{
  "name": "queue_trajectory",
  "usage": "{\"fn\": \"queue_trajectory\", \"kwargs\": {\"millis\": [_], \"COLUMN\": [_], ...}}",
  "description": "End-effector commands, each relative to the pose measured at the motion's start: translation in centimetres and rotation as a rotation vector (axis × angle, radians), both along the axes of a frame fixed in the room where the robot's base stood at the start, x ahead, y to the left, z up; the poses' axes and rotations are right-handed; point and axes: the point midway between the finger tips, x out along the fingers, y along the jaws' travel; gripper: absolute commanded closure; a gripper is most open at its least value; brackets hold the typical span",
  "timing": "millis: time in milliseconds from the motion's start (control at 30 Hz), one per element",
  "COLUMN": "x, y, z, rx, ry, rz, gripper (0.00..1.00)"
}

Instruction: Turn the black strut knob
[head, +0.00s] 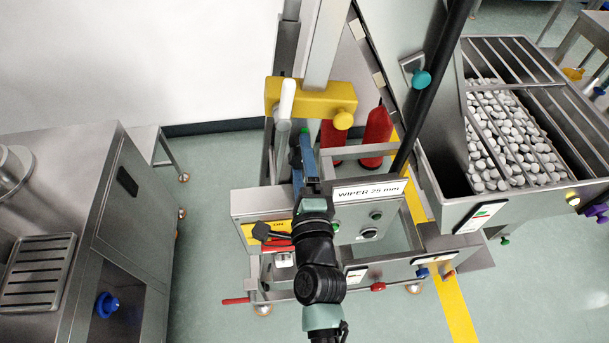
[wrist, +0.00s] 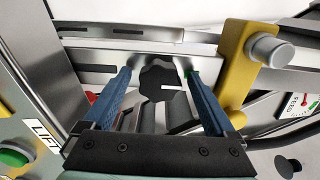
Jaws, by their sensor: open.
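The black strut knob (wrist: 157,84) has a lobed rim and a white mark on its face. It shows in the middle of the wrist view, in front of a grey metal strut. My gripper (wrist: 158,76) is open, with one blue finger to the left of the knob and one to the right. Gaps show between the fingers and the knob, and I cannot tell how deep the tips reach around it. In the head view my gripper (head: 302,152) points up toward the column of the metal machine, and its fingers and wrist largely hide the knob.
A yellow bracket (head: 310,97) with a round yellow knob (head: 342,120) crosses the column; it stands close right of my fingers in the wrist view. A "WIPER 25 mm" panel (head: 369,192) is beside my wrist. A hopper of pale caps (head: 505,125) is right; a steel cabinet (head: 70,190) left.

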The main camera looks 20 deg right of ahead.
Motion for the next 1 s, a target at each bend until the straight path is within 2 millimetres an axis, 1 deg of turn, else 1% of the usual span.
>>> {"fn": "queue_trajectory", "kwargs": {"millis": [167,400,600,800,1000], "x": [-2.1,-6.5,-9.7,-11.6,-12.2], "y": [0.6,1.8,2.8,3.4,3.5], "z": [-0.2,-0.5,-0.4,-0.2,-0.1], "rx": [0.001,0.0,0.002,0.001,0.0], "ry": [0.003,0.004,0.003,0.003,0.001], "rz": [0.0,0.0,0.002,0.001,0.0], "gripper": [0.09,0.09,0.09,0.09,0.09]}}
